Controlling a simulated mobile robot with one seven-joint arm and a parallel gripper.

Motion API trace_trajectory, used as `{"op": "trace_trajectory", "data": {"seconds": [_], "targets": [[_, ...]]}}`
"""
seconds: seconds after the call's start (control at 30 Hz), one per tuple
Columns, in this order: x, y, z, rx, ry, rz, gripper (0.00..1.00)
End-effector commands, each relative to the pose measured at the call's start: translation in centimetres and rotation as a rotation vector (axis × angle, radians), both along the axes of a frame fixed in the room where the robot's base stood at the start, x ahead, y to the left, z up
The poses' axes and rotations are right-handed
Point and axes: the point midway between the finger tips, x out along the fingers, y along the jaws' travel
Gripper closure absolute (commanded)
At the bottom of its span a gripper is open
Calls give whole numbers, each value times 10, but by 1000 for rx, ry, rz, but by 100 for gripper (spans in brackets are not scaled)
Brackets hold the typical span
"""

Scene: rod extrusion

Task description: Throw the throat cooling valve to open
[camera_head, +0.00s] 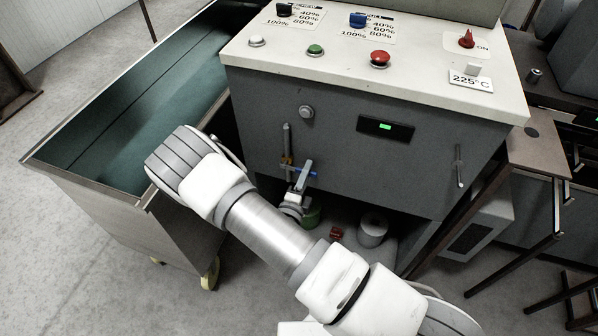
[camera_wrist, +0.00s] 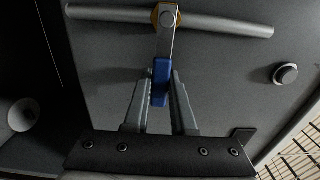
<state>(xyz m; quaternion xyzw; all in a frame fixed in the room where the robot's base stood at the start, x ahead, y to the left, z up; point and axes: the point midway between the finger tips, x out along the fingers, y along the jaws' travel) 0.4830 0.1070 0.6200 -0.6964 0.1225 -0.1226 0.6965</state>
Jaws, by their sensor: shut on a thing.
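The throat cooling valve sits on a vertical grey pipe (camera_head: 287,137) on the front of the dark grey cabinet. Its brass body (camera_head: 286,160) shows partly, and its blue handle (camera_head: 312,173) sticks out to the right, across the pipe. In the wrist view the steel lever (camera_wrist: 167,35) runs at about a right angle to the pipe (camera_wrist: 225,25), with a blue sleeve (camera_wrist: 160,82) at its end. My gripper (camera_head: 303,170) is at the handle; in the wrist view its two fingers (camera_wrist: 160,88) are shut on the blue sleeve, one on each side.
A round knob (camera_head: 306,112) is above the pipe, and a display (camera_head: 385,128) is to the right. The white control top (camera_head: 410,75) overhangs the cabinet front. A green-lined cart (camera_head: 130,110) stands close at left. A white roll (camera_head: 372,232) and a red object (camera_head: 336,233) lie below.

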Motion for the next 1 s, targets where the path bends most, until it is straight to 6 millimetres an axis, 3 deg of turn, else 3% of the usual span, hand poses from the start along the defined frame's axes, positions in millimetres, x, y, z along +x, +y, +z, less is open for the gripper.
{"op": "trace_trajectory", "data": {"seconds": [1.0], "targets": [[0,3,19,-228,83,2,100]]}}
